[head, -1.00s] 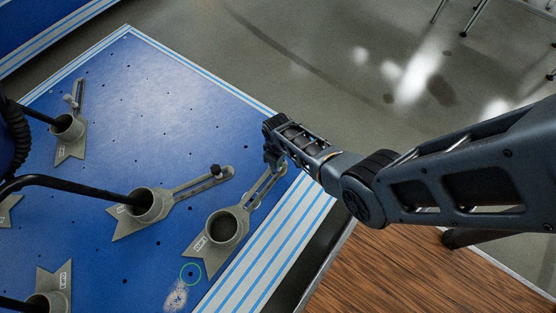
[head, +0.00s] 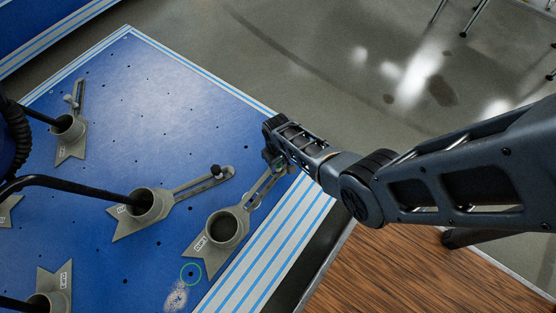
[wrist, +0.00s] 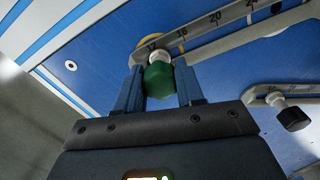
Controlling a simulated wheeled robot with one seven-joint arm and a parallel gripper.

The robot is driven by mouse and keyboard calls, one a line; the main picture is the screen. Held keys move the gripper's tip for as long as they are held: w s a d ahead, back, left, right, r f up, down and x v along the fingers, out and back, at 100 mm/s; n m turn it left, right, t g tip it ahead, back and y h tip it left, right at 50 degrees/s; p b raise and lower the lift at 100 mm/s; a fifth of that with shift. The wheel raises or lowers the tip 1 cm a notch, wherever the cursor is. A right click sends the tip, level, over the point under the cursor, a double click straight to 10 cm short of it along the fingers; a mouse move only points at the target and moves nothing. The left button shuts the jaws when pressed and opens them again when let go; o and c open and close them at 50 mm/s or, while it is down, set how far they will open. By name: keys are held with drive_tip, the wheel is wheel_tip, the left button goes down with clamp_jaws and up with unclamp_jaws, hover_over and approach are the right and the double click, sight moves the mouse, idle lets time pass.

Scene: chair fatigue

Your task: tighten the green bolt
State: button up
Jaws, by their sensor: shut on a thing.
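The green bolt (wrist: 158,80) shows in the wrist view, a dark green knob under a pale round collar at the end of a slotted metal arm (wrist: 205,32) with printed numbers. My gripper (wrist: 160,92) has one finger on each side of the green knob and is shut on it. In the head view my gripper (head: 274,160) is at the outer end of the slotted arm of the nearest grey clamp (head: 222,228), close to the blue plate's right edge. The green bolt is mostly hidden there by my gripper.
The blue plate (head: 150,75) carries several grey clamps with round sockets. A neighbouring clamp's black knob (head: 215,171) sits close to my gripper; a black knob (wrist: 293,118) also shows in the wrist view. A green circle (head: 190,274) marks the plate. Wooden surface (head: 410,270) lies at lower right.

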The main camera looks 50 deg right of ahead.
drive_tip(key=m, duration=0.3)
drive_tip(key=shift+m, duration=0.4)
drive_tip(key=m, duration=0.4)
drive_tip(key=o, duration=1)
drive_tip(key=shift+o, duration=0.2)
drive_tip(key=n, duration=0.4)
